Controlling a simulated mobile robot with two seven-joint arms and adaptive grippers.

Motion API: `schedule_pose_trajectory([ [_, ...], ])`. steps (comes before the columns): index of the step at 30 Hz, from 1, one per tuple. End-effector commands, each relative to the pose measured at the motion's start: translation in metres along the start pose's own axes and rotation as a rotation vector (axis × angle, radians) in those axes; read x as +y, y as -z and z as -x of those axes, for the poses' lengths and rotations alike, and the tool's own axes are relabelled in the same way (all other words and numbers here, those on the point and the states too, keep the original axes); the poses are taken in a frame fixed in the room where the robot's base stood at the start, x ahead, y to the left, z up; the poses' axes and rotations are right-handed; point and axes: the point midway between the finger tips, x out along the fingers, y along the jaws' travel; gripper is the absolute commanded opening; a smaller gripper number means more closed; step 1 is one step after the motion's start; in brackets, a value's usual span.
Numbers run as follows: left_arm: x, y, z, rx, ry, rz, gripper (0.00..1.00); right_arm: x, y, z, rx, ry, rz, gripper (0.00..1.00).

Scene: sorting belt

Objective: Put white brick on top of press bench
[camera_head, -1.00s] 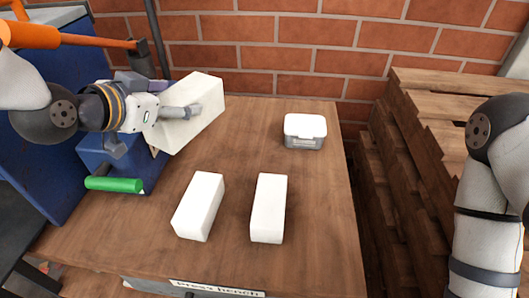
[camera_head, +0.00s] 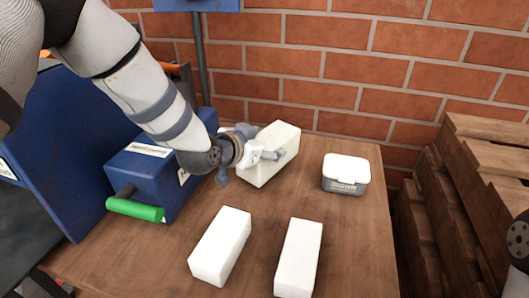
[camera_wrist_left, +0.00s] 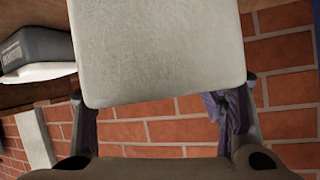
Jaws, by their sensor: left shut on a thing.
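My left gripper (camera_head: 276,153) is shut on a white brick (camera_head: 279,134) at the back of the press bench (camera_head: 262,220). One finger lies along the brick's near side and the other is hidden behind it. I cannot tell whether the brick's underside touches the bench top. In the left wrist view the brick (camera_wrist_left: 160,50) fills the space between the fingers (camera_wrist_left: 165,118). Two other white bricks, a left one (camera_head: 220,246) and a right one (camera_head: 299,257), lie side by side on the front of the bench. My right gripper is out of view.
A grey box with a white lid (camera_head: 346,174) stands on the bench to the right of the held brick. A blue machine with a green handle (camera_head: 135,209) stands at the left. Stacked wooden pallets (camera_head: 480,190) are at the right, and a brick wall is behind.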

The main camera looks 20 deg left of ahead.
Motion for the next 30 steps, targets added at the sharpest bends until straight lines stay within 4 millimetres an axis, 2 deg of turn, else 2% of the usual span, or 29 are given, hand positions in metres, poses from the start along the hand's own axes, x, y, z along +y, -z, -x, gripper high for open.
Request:
schedule_pose_trajectory([
  [1,0.003,-0.016,-0.007,-0.011,-0.003,0.004,0.05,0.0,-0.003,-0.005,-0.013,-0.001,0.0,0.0],
  [2,0.004,-0.019,-0.009,-0.009,-0.002,0.003,0.05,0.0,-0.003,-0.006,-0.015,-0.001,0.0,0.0],
  [7,0.003,-0.018,-0.008,-0.004,0.0,0.0,0.06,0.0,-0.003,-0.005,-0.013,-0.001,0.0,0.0],
  [8,0.003,-0.019,-0.008,-0.007,-0.001,0.0,0.67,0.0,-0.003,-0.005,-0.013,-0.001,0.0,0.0],
  [10,0.003,-0.019,-0.008,-0.007,-0.001,0.0,0.82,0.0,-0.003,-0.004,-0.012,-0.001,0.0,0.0],
  [11,0.003,-0.019,-0.008,-0.006,-0.001,0.0,0.85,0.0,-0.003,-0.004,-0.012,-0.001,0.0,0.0],
  [22,0.003,-0.017,-0.002,-0.004,0.0,0.0,0.85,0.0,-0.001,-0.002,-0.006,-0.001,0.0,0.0],
  [26,0.001,-0.013,0.023,0.001,0.003,0.0,0.85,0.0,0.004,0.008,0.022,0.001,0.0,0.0],
  [30,0.001,-0.01,0.059,0.005,0.004,-0.002,0.85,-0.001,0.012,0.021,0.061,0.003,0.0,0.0],
])
